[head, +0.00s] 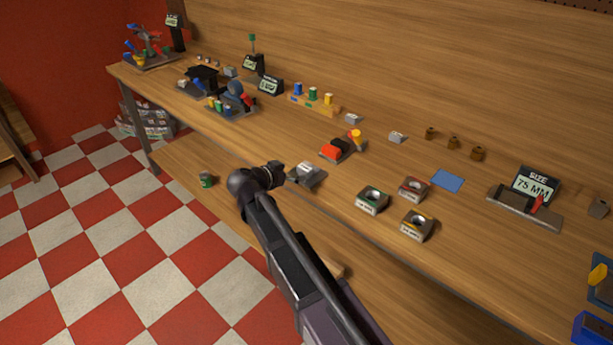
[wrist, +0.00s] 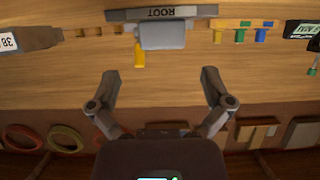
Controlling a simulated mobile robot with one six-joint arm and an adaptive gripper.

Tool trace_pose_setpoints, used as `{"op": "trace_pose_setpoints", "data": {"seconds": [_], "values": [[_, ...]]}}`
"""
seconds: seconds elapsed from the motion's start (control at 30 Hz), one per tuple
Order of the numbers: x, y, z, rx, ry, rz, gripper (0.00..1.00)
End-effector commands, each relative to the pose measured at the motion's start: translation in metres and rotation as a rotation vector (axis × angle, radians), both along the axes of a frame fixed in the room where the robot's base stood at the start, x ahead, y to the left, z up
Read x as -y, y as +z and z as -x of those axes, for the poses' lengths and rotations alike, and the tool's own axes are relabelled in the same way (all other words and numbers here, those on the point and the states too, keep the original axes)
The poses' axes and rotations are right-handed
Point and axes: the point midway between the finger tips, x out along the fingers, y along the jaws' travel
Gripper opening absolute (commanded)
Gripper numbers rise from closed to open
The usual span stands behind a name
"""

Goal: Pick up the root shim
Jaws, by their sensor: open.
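A light grey block, which looks like the root shim (wrist: 162,37), sits at a dark grey stand marked ROOT (wrist: 165,13). The wrist view is upside down, and both are at its top middle. In the head view, the pale block (head: 307,167) shows on its dark stand (head: 308,180) near the bench's front edge. My gripper (wrist: 157,84) is open and empty. Its two fingers are spread wide, and the block appears ahead between them, apart from both. In the head view, my gripper (head: 282,173) is just left of the stand; its fingers are hard to make out.
A red and black item with a yellow knob (head: 337,148) stands behind the stand. Grey blocks with round openings (head: 372,200) are to the right. A peg rack (head: 314,103) is farther back. A lower shelf (head: 190,178) runs under the bench (head: 270,136).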

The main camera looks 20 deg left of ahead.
Motion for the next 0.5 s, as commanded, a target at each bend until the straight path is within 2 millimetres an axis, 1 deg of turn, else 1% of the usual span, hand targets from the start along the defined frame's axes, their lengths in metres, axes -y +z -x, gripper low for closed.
{"op": "trace_pose_setpoints", "data": {"seconds": [0.03,0.13,0.5], "values": [[0.0014,-0.0033,-0.0045,0.0,0.0,0.0,1.0],[0.0036,-0.0043,-0.0086,0.0,-0.001,0.0,1.0],[0.0038,-0.0041,-0.0095,0.0,0.0,0.001,1.0]]}}
